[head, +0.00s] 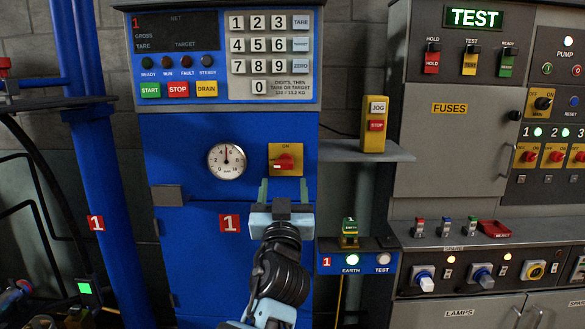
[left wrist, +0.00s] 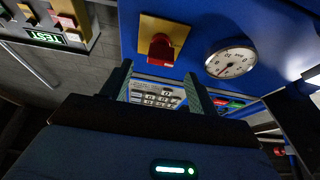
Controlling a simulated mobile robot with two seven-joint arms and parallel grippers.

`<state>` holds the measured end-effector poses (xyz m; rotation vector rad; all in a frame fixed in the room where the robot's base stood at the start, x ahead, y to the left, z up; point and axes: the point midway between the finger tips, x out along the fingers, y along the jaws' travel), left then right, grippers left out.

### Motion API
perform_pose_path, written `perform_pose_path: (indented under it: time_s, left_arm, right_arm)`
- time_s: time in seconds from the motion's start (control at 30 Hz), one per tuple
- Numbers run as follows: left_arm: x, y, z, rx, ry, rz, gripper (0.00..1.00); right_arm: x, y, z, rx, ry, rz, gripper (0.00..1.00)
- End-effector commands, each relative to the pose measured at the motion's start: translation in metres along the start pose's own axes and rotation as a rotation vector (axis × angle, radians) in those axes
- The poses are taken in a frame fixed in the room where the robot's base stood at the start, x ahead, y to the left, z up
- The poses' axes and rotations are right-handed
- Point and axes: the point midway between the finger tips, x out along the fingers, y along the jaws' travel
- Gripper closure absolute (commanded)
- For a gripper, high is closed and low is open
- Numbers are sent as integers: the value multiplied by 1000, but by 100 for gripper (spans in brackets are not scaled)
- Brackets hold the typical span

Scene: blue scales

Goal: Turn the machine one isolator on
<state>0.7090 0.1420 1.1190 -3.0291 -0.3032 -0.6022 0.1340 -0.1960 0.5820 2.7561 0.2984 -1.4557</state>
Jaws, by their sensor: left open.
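The machine one isolator (head: 285,160) is a red rotary handle on a yellow plate marked ON, on the blue cabinet front right of the dial. Its handle appears to lie roughly crosswise. In the left wrist view the isolator (left wrist: 160,45) shows at the upper middle, in line with the gap between the fingertips. My left gripper (head: 283,186) is open and empty, its fingers just below the plate in the head view. It also shows in the left wrist view (left wrist: 157,72), apparently short of the handle. My right gripper is out of view.
A round dial (head: 227,160) is left of the isolator, and a keypad panel (head: 270,55) is above. A grey shelf (head: 350,151) with a yellow JOG/STOP box (head: 375,125) juts out at right. The EARTH/TEST box (head: 357,262) is lower right.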

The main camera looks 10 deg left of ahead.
Motion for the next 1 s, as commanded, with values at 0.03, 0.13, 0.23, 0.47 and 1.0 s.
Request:
perform_pose_path:
  time_s: [0.03,0.13,0.23,0.47,1.0]
  left_arm:
    - [0,0,0,0,0,-1,40]
    - [1,0,0,1,0,0,40]
    - [6,0,-1,3,1,0,40]
    - [34,-1,-1,5,0,-1,40]
    - [78,-1,1,2,-1,0,40]
  right_arm:
    - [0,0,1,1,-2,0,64]
    - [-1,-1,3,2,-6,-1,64]
    - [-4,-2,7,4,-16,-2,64]
    - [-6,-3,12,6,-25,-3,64]
    - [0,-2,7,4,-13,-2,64]
